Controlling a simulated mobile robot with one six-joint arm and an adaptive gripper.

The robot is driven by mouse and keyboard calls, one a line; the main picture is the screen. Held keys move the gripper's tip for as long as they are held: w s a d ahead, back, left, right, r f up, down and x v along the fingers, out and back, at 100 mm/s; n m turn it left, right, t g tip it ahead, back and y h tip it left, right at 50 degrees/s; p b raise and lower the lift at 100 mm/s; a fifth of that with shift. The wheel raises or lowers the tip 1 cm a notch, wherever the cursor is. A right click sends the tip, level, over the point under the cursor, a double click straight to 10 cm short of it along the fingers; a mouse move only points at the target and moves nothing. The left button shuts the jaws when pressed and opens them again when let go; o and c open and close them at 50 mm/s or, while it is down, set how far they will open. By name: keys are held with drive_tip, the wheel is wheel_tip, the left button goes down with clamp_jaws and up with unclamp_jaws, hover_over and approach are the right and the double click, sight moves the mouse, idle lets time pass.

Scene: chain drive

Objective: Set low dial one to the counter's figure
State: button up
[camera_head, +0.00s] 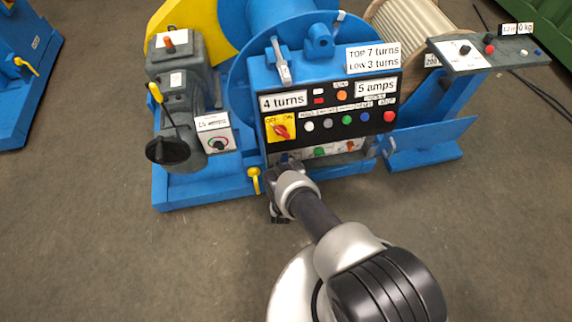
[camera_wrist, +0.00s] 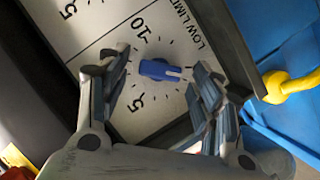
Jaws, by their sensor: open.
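A blue knob (camera_wrist: 160,69) sits on a white dial plate (camera_wrist: 150,120) in the wrist view. The plate bears tick marks, a 5, a 10 and partly cut-off lettering "LOW LIMI". A pale line on the knob lies toward its right end in the picture. My gripper (camera_wrist: 161,60) is open, with one finger on each side of the knob and a visible gap on both sides. In the head view my arm reaches the bottom edge of the control panel (camera_head: 340,113) and partly hides the dial row. A card there (camera_head: 283,100) reads "4 turns".
A sign (camera_head: 373,58) reads "TOP 7 turns, LOW 3 turns"; another (camera_head: 376,88) reads "5 amps". A yellow handle (camera_head: 254,180) stands close by on the left. The front floor is clear.

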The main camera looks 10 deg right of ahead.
drive_tip(key=shift+w+d+f, duration=0.15)
drive_tip(key=shift+w, duration=0.35)
drive_tip(key=c, duration=1.1)
